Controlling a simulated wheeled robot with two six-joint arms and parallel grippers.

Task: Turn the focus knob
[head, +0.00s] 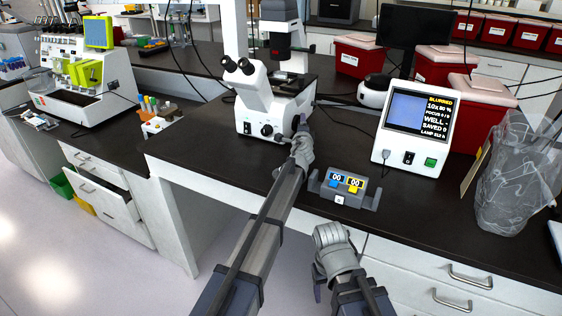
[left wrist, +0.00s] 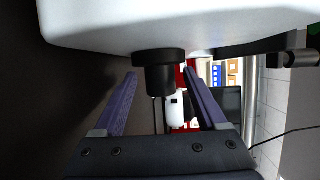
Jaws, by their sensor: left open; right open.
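The white microscope (head: 262,95) stands on the black bench, with a dark knob (head: 267,130) low on its body. My left gripper (head: 301,128) is at the right side of the microscope base. In the left wrist view, its open fingers (left wrist: 160,95) lie on either side of a black stepped knob (left wrist: 160,72) projecting from the white body (left wrist: 130,22). Gaps show beside the knob, so the fingers look apart from it. In the head view the gripper hides this knob. My right gripper (head: 332,240) is open and empty near the bench's front edge.
A screen unit (head: 415,125) right of the microscope reads BLURRED and FOCUS 0. A small grey holder (head: 345,188) with two "00" counters sits near the front edge. A clear bag (head: 515,185) and red bins (head: 475,110) stand at right.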

